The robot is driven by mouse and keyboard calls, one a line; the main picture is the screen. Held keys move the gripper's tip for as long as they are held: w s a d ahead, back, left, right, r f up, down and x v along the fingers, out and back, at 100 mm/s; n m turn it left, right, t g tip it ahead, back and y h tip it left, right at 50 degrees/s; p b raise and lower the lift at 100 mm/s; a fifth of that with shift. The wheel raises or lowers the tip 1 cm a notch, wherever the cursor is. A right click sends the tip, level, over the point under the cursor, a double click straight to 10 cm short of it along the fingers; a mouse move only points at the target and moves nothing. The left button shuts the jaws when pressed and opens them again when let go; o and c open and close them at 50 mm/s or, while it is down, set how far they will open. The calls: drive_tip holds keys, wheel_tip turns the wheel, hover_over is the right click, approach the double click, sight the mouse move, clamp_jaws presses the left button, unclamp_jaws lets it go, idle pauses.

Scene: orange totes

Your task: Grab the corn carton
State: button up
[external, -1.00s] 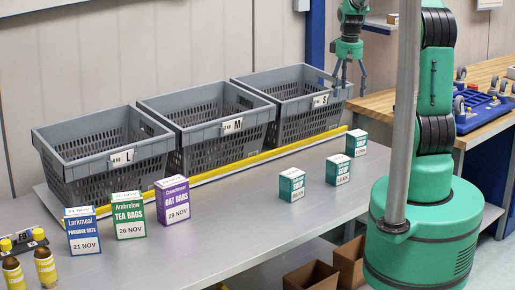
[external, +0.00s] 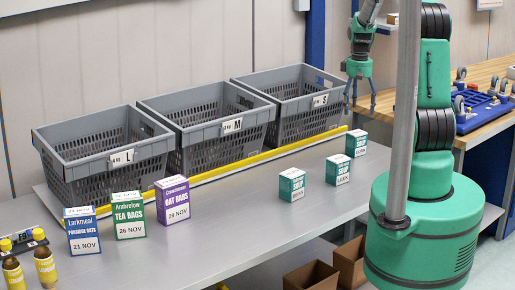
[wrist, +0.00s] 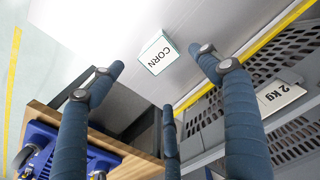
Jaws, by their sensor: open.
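The corn carton (wrist: 158,54) shows in the wrist view with its CORN face visible, ahead of and between my gripper's spread fingers. In the external view it appears to be the rightmost of the small teal and white soup cartons (external: 356,144), standing on the grey table, though its label is too small to read there. My gripper (external: 361,108) is open and empty, pointing down above and beyond that carton, near the bin with the S label. Its dark fingers (wrist: 160,80) do not touch the carton.
Two other soup cartons (external: 292,185) (external: 338,170) stand to its left. Grey bins labelled L (external: 118,150), M (external: 222,118) and S (external: 300,98) line the back behind a yellow strip (external: 265,157). Larger cartons (external: 130,215) stand at left. A wooden bench (external: 478,115) is at right.

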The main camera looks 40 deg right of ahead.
sight(357, 132)
wheel_tip(357, 132, down, 8)
drive_tip(key=shift+r, duration=0.15)
idle(0.5)
drive_tip(key=shift+s+d+f+b, duration=0.1)
drive_tip(key=shift+f+b, duration=0.3)
drive_tip(key=shift+f, duration=2.2)
drive_tip(key=c, duration=1.6)
drive_tip(key=shift+r, duration=0.15)
